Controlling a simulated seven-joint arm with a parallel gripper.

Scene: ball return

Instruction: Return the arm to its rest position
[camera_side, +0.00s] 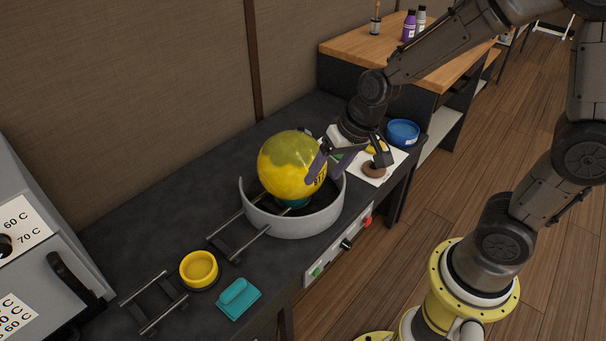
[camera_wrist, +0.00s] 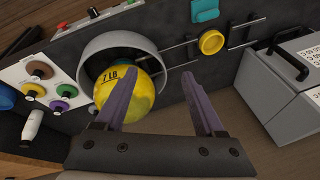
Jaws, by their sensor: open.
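My gripper (camera_side: 346,156) is beside the yellow ball (camera_side: 287,168) on its right in the side view, with its purple fingers spread. In the wrist view my gripper (camera_wrist: 165,100) is open, with nothing held between its two fingers. The yellow ball (camera_wrist: 122,90), marked 7 LB, sits in the grey curved ring (camera_side: 290,226) at the end of the metal rails. The ball shows behind and left of the left finger in the wrist view. Whether a finger touches the ball I cannot tell.
A yellow round cup (camera_side: 199,269) and a teal block (camera_side: 238,298) stand near the rails (camera_side: 150,300). A blue bowl (camera_side: 402,132) and a white sheet with colored knobs (camera_side: 376,168) lie right of the ring. A grey machine (camera_side: 45,250) stands at left. A wooden bench (camera_side: 440,62) holds bottles.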

